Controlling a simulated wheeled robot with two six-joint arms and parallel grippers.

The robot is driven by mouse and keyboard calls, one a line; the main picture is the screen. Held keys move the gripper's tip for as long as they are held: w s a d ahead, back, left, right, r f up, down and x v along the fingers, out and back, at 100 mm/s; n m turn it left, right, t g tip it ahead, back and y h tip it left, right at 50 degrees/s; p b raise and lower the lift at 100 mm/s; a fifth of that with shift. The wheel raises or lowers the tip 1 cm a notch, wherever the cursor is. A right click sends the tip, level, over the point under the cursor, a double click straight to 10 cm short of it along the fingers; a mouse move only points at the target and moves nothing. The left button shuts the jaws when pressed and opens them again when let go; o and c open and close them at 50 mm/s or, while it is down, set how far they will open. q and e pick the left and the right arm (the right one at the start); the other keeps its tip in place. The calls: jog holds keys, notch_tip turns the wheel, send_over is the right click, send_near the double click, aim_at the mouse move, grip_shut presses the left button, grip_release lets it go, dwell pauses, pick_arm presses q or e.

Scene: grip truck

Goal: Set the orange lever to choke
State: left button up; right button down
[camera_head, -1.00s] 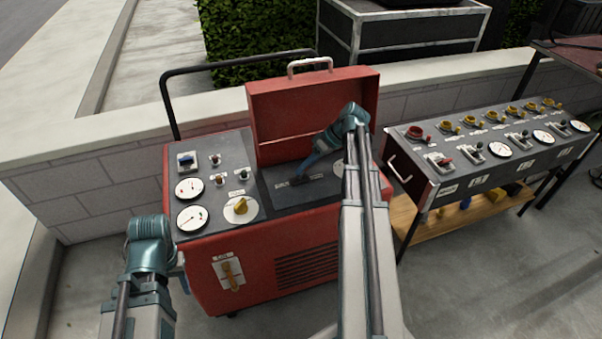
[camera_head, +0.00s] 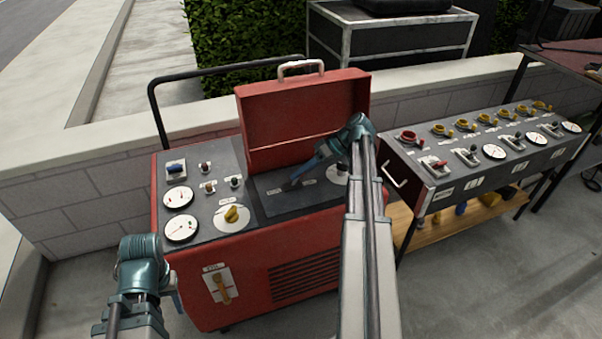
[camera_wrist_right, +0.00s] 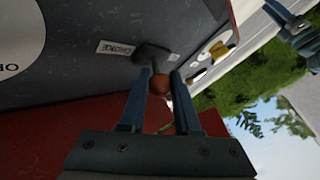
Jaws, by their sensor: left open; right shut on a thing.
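The red machine (camera_head: 258,238) has an open lid and a dark top panel (camera_head: 320,196). In the right wrist view an orange-brown ball knob (camera_wrist_right: 160,84) sits between the fingers of my right gripper (camera_wrist_right: 163,80), beside a CHOKE label (camera_wrist_right: 116,49). The knob's dark base (camera_wrist_right: 153,54) meets the panel. In the head view my right gripper (camera_head: 292,182) reaches down to this panel between two small labels; the lever itself is hidden there. My left gripper (camera_head: 176,302) is at the machine's front left corner, apart from it, its fingers mostly hidden.
Another orange lever (camera_head: 221,288) is on the machine's front face. A second control panel (camera_head: 485,150) stands to the right, and a low block wall (camera_head: 60,190) runs behind.

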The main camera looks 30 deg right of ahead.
jog(key=c, duration=0.6)
grip_release()
